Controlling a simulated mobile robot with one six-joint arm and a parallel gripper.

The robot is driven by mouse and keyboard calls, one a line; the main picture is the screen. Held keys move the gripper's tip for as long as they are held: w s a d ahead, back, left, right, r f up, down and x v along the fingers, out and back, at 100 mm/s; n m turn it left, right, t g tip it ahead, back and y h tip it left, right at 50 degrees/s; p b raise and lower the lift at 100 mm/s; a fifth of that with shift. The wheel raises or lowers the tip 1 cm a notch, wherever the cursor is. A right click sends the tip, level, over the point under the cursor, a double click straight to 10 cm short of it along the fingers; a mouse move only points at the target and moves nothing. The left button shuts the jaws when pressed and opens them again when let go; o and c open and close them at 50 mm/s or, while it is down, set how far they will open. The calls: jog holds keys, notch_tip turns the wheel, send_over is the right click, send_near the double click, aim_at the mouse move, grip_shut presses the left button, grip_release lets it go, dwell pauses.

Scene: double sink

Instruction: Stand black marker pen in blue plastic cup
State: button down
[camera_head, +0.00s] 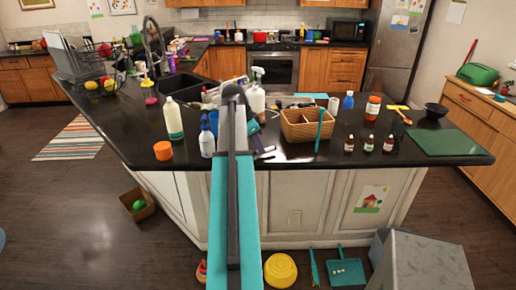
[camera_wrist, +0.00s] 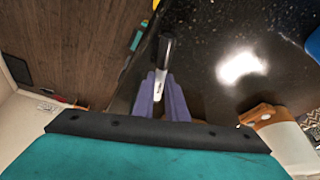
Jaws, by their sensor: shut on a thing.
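My gripper (camera_wrist: 160,84) has two purple fingers, closed around a marker pen (camera_wrist: 167,46) with a black cap end and a white body. In the wrist view the pen points away from the gripper, over the dark counter near its edge. I cannot surely pick out the blue plastic cup. A blue thing (camera_wrist: 315,44) is cut off at the right edge of the wrist view, and a small blue object (camera_head: 214,121) shows partly beside my arm in the head view.
A green mat (camera_head: 446,142) lies at right.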

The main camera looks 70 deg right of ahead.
jog(key=shift+f, duration=0.6)
jog(key=shift+f, duration=0.15)
jog(key=c, duration=1.8)
grip_release()
jog(key=shift+o, duration=0.2)
jog(key=b+v, duration=0.3)
jog(key=v, duration=0.9)
